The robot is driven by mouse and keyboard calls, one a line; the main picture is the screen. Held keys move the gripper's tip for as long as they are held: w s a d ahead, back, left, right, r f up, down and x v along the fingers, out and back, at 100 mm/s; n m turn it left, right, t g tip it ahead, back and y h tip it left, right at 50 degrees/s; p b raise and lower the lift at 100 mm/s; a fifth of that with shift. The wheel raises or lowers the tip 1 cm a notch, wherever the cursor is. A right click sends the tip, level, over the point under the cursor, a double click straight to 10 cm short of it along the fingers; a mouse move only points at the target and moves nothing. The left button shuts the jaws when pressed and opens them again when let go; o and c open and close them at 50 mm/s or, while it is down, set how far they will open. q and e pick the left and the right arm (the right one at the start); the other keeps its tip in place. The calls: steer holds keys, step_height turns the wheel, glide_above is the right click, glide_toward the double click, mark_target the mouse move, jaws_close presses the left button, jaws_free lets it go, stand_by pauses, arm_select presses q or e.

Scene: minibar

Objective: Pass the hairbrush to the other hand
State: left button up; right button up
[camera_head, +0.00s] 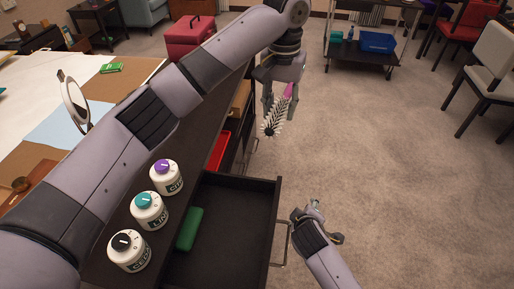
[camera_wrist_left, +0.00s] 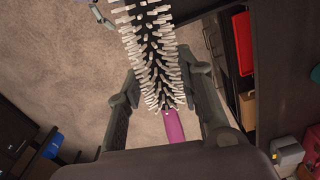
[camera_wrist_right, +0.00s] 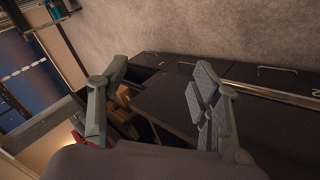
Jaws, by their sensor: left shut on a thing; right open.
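The hairbrush has a magenta handle and a dark head with pale bristles. In the head view the hairbrush (camera_head: 274,121) hangs bristles down from my left gripper (camera_head: 281,100), above the floor beyond the open drawer. In the left wrist view the hairbrush (camera_wrist_left: 155,55) shows its bristles toward the top and its magenta handle between the fingers of my left gripper (camera_wrist_left: 165,105), which is shut on it. My right gripper (camera_head: 322,218) is lower, right of the open drawer, apart from the brush. In the right wrist view my right gripper (camera_wrist_right: 155,105) is open with nothing between its fingers.
An open dark drawer (camera_head: 235,215) with a green item (camera_head: 189,228) juts out between the cabinet and my right gripper. Three white jars (camera_head: 148,209) stand on the cabinet top. A red box (camera_head: 189,38) is at the back.

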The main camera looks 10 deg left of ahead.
arm_select(q)
steer(key=shift+w, duration=0.15)
arm_select(e)
steer(key=w+a+r+n+y, duration=0.2)
steer(key=a+r+n+y, duration=0.4)
steer(key=a+r, duration=1.55)
steer(key=s+a+r+n, duration=0.4)
steer(key=s+r+n, duration=0.1)
steer(key=s+r, duration=0.15)
steer(key=n+t+h, duration=0.4)
steer(key=n+h, duration=0.4)
steer(key=n, duration=0.3)
glide_toward(272, 133)
steer(key=x, duration=1.2)
steer(key=shift+w, duration=0.15)
steer(key=shift+c, duration=0.5)
